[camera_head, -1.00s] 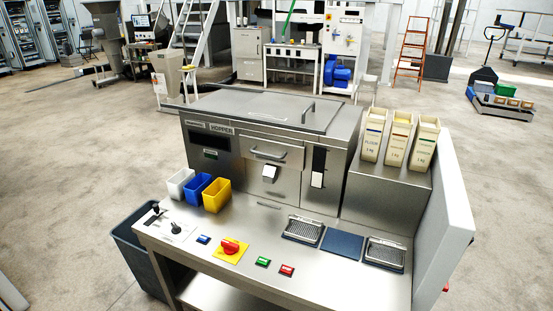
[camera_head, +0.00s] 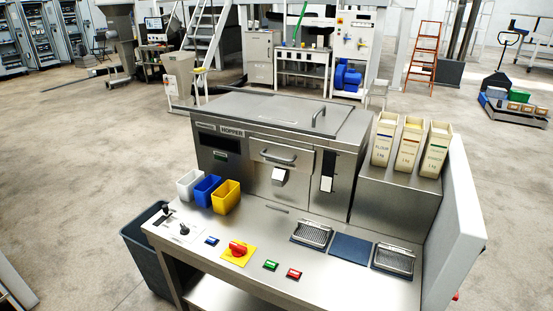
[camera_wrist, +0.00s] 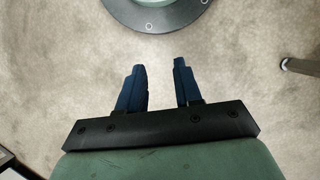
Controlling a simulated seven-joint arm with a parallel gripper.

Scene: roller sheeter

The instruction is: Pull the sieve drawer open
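A steel machine labelled HOPPER (camera_head: 215,165) stands at the back of a steel bench in the head view. Its front has a panel with a horizontal bar handle (camera_head: 278,159), which looks like the sieve drawer (camera_head: 296,163); I cannot read a sieve label. The panel sits flush with the front, so it looks shut. A small white-fronted chute (camera_head: 280,177) is just below the handle. My gripper (camera_wrist: 159,66) shows only in the wrist view. Its two dark blue fingers are apart and empty above bare floor, away from the drawer.
White, blue and yellow bins (camera_head: 225,197) stand left of the drawer. The bench (camera_head: 265,227) carries a red knob (camera_head: 238,248), buttons and two grated trays (camera_head: 312,234). Labelled containers (camera_head: 410,143) stand at right. A round dark base (camera_wrist: 150,14) lies ahead of my gripper.

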